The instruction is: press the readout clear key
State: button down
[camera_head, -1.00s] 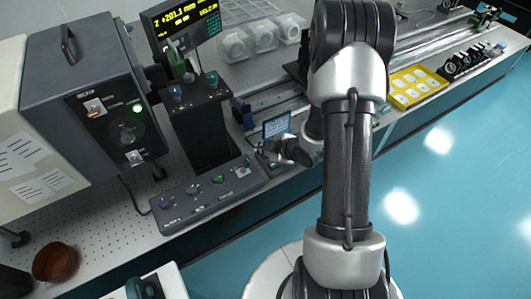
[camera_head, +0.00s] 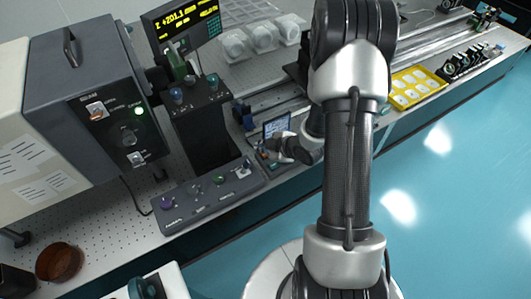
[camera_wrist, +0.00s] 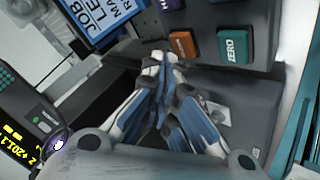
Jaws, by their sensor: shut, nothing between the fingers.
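The readout display (camera_head: 185,24) with yellow digits stands at the back of the bench in the head view; part of it shows in the wrist view (camera_wrist: 18,140). In the wrist view a dark key panel carries an orange key (camera_wrist: 183,44), a teal key marked ZERO (camera_wrist: 233,44) and a purple key (camera_wrist: 172,4). I cannot read a clear label on any of them. My gripper (camera_wrist: 157,62) is shut and empty, its tips just below and left of the orange key in the picture; I cannot tell whether they touch the panel. It also shows in the head view (camera_head: 284,150).
A blue-and-white job card (camera_wrist: 98,16) stands beside the keys. A control box with knobs (camera_head: 210,196) sits on the bench front, and a grey instrument (camera_head: 85,95) stands left. A yellow tray (camera_head: 416,84) lies right. The blue floor is clear.

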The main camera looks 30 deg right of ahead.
aim_at(264, 155)
jog(key=shift+r+p, duration=1.9)
jog(key=shift+r, duration=0.65)
jog(key=shift+r, duration=0.1)
jog(key=s+a+r+m+g+h, duration=0.1)
jog(key=s+r+m+h, duration=0.15)
jog(key=r, duration=0.75)
jog(key=s+r+m+g+h, duration=0.1)
jog(key=s+r+m+h, duration=0.2)
jog(key=r, duration=0.7)
jog(key=s+a+r+m+g+y, duration=0.1)
jog(key=s+a+r+m, duration=0.2)
jog(key=s+a, duration=0.3)
jog(key=s+a+r+m+g+y, duration=0.1)
jog(key=s+a, duration=0.5)
jog(key=s, duration=0.8)
notch_tip(264, 155, up, 3)
jog(key=shift+a+r+m+y, duration=0.1)
jog(key=shift+a+m+y, duration=0.1)
jog(key=shift+m+y, duration=0.7)
jog(key=shift+w+m+h, duration=0.1)
jog(key=shift+m+h, duration=0.15)
